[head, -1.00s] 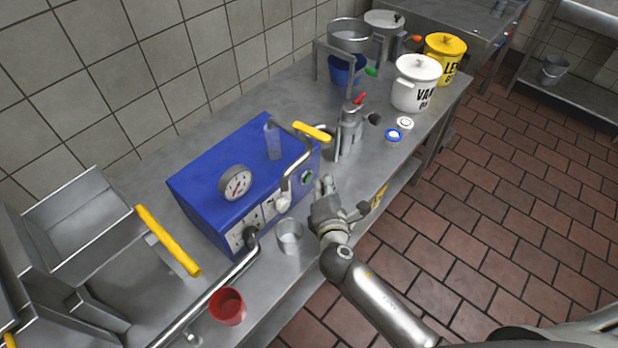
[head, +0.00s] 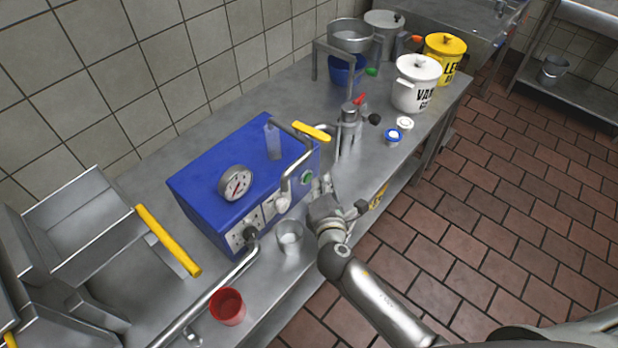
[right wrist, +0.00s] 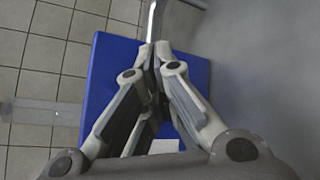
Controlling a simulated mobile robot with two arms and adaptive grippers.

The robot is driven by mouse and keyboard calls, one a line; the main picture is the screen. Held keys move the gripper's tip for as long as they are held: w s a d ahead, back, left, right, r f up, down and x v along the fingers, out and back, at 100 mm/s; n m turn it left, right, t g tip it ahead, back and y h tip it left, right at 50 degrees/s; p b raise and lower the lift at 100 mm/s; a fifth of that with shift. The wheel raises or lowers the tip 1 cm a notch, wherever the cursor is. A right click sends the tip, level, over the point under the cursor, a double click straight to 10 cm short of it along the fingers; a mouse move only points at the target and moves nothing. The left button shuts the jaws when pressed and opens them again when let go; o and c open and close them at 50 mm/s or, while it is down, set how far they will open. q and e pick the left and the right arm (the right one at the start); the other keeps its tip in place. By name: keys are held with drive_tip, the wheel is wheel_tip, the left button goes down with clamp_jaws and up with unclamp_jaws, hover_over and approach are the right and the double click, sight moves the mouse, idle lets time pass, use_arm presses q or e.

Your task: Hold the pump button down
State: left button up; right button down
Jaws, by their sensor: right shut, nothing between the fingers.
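The blue pump machine (head: 190,192) stands on the steel counter with a gauge (head: 236,183) on top. A round green button (head: 307,177) is on its front face, near the right end. My right gripper (head: 325,184) is shut and empty, its fingertips close beside the button; I cannot tell whether they touch it. In the right wrist view the shut fingers (right wrist: 153,58) point at the blue machine (right wrist: 103,62), and the button is hidden. My left gripper is out of view.
A red cup (head: 227,306) stands front left by a long metal pipe (head: 215,290). A metal dispenser (head: 350,128), blue and white lidded jars (head: 393,136), and white (head: 413,90) and yellow (head: 447,60) pots stand further right. The tiled floor at right is open.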

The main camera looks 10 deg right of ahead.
drive_tip(key=shift+w+a, duration=0.35)
drive_tip(key=shift+w, duration=0.1)
idle(3.3)
idle(2.2)
drive_tip(key=shift+s+d, duration=0.5)
drive_tip(key=shift+s, duration=0.2)
drive_tip(key=shift+s+d+p, duration=0.25)
drive_tip(key=shift+s+d, duration=0.55)
drive_tip(key=shift+s, duration=0.2)
drive_tip(key=shift+s+d+p, duration=0.25)
drive_tip(key=shift+s+d, duration=0.5)
drive_tip(key=shift+s, duration=0.25)
